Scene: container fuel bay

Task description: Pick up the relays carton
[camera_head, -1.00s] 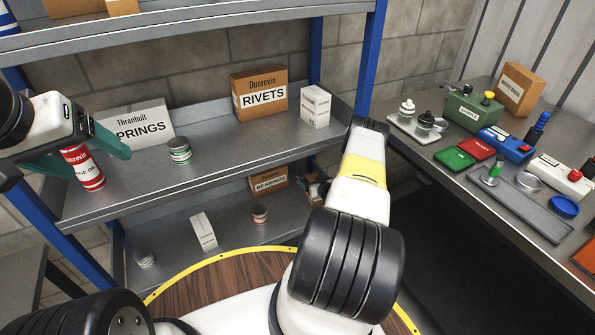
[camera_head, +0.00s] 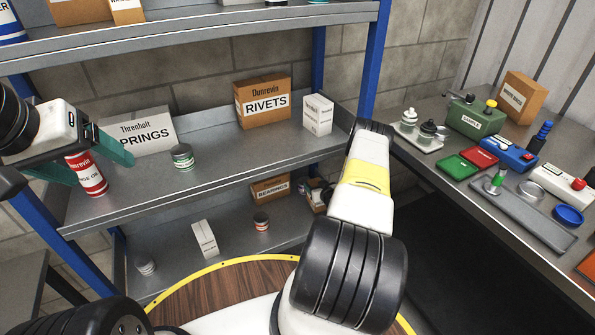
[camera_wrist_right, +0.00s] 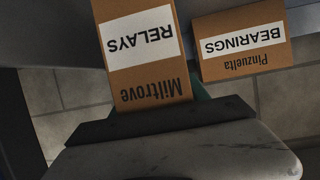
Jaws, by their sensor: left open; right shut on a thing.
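The relays carton (camera_wrist_right: 140,40), brown with a white RELAYS label, fills the upper middle of the right wrist view, upside down there. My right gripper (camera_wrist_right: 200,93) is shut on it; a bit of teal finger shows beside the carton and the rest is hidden.
The bearings carton (camera_head: 270,190) stands close to the relays carton; it also shows in the right wrist view (camera_wrist_right: 242,45). A white box (camera_head: 205,238) and a small can (camera_head: 261,221) stand on the lower shelf. The rivets carton (camera_head: 263,102) is above. A blue post (camera_head: 370,60) stands right.

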